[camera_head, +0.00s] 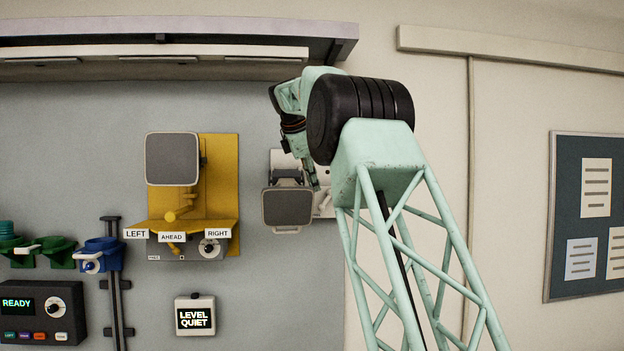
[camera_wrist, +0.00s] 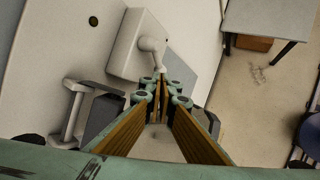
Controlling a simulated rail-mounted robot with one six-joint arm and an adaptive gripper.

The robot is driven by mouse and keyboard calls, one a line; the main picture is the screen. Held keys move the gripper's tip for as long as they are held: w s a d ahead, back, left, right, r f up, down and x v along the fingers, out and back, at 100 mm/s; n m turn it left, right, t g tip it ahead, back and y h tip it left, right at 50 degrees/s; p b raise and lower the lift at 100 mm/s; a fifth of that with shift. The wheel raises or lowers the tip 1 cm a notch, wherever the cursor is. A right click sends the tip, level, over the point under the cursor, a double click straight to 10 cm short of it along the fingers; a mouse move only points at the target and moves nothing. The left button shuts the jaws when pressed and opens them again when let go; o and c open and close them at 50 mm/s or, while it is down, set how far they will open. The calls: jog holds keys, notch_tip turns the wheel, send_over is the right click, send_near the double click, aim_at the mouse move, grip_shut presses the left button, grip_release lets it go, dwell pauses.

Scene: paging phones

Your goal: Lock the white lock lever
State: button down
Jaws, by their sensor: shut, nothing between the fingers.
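The white lock lever (camera_wrist: 152,46) is a rounded arm on a pale box (camera_wrist: 126,42) fixed to the wall. Its end points toward my gripper (camera_wrist: 163,84). My gripper is shut and empty, its fingertips just by the lever's end; I cannot tell whether they touch. In the head view the lever (camera_head: 325,204) shows only in part, low beside my gripper (camera_head: 314,184). My arm hides much of the pale box there.
A dark grey square pad (camera_head: 287,206) on a white bracket sits left of the lever, close to my fingers. A yellow panel (camera_head: 222,180) with another grey pad (camera_head: 172,159) stands further left. A shelf (camera_head: 180,40) overhangs above. The wall below the lever is clear.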

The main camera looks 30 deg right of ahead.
aim_at(321, 205)
jog(key=shift+x, duration=3.35)
